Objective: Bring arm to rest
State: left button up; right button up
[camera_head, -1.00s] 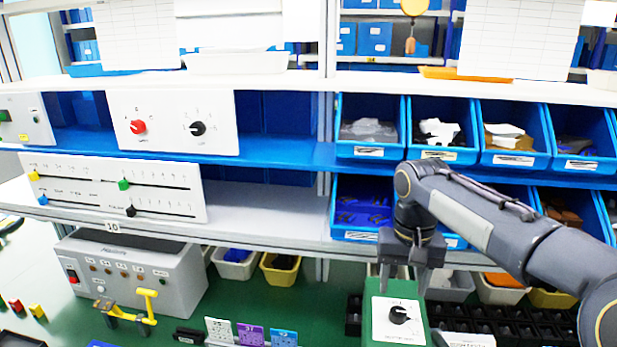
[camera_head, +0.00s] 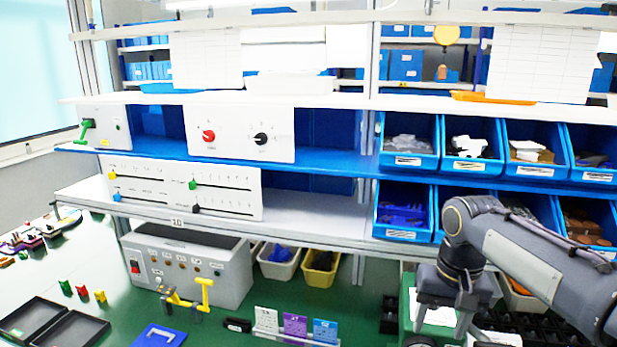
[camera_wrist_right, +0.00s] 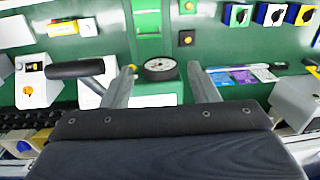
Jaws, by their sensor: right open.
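My right gripper (camera_head: 440,333) points down at the lower right of the head view, its two fingers apart with nothing between them. It stands in front of a green box (camera_head: 408,288) with a white front panel (camera_head: 437,314) and hides most of it; the rotary knob on that panel cannot be made out clearly. In the right wrist view my right gripper (camera_wrist_right: 161,72) is also open. A round dial (camera_wrist_right: 160,68) shows beyond and between its fingertips, apart from them. My left gripper is not in view.
A white panel with a red knob (camera_head: 208,136) and a black knob (camera_head: 261,139) stands on the blue shelf. A slider panel (camera_head: 150,190) is below it. A grey control box (camera_head: 187,268) stands on the green table (camera_head: 345,300). Blue bins (camera_head: 409,139) fill the right shelves.

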jog(key=s+a+f+t+y, duration=0.1)
jog(key=s+f, duration=0.3)
jog(key=s, duration=0.6)
jog(key=s+a+f+n+t+y, duration=0.1)
jog(key=s+f+t, duration=0.3)
jog(key=s, duration=0.7)
jog(key=shift+s+a+f+y, duration=0.15)
jog(key=shift+a+f+y, duration=0.05)
jog(key=shift+y, duration=0.4)
